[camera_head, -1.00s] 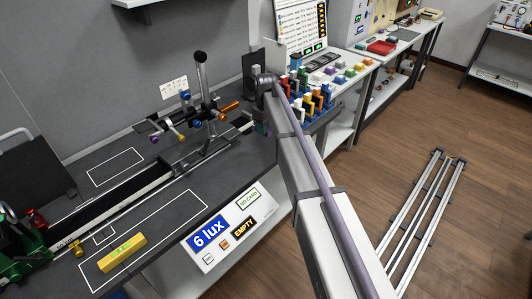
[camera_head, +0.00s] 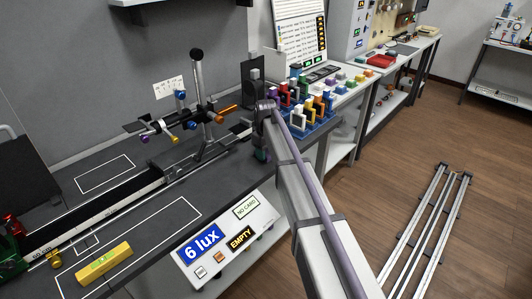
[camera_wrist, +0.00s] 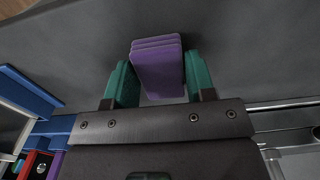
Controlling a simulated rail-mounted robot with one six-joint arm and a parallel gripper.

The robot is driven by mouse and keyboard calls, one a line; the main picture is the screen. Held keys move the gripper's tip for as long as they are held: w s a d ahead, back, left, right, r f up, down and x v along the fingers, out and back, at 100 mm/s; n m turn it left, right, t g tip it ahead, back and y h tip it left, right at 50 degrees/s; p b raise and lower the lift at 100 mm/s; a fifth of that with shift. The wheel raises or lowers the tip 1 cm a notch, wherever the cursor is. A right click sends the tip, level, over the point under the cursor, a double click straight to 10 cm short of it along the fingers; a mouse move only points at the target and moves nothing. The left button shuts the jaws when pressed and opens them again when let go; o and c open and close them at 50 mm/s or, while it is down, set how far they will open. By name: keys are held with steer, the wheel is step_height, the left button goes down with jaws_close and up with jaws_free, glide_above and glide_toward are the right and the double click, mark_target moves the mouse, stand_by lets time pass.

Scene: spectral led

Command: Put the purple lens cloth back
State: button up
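The purple lens cloth (camera_wrist: 158,68), a thick folded pad with stacked layers at its far edge, sits between the green fingers of my gripper (camera_wrist: 160,80) in the wrist view. Its sides meet or nearly meet both fingers, and it looks held. In the head view my gripper (camera_head: 261,155) points down at the right end of the dark optical bench (camera_head: 150,222), left of the rack of coloured pieces. The cloth cannot be made out in the head view.
A blue rack (camera_head: 318,125) with several coloured pieces stands just right of my gripper. A yellow block (camera_head: 104,263) and a lux display panel (camera_head: 222,240) are at the front.

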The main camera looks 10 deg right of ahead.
steer(key=o, duration=0.4)
step_height(320, 180, up, 13)
steer(key=p, duration=1.3)
steer(key=s+m, duration=0.2)
steer(key=s, duration=0.9)
steer(key=s+m, duration=0.2)
steer(key=s, duration=0.9)
steer(key=s+m, duration=0.3)
steer(key=s, duration=0.8)
steer(key=shift+s+a+f+b, duration=0.2)
steer(key=shift+s+f+b, duration=0.1)
steer(key=shift+s+b, duration=0.05)
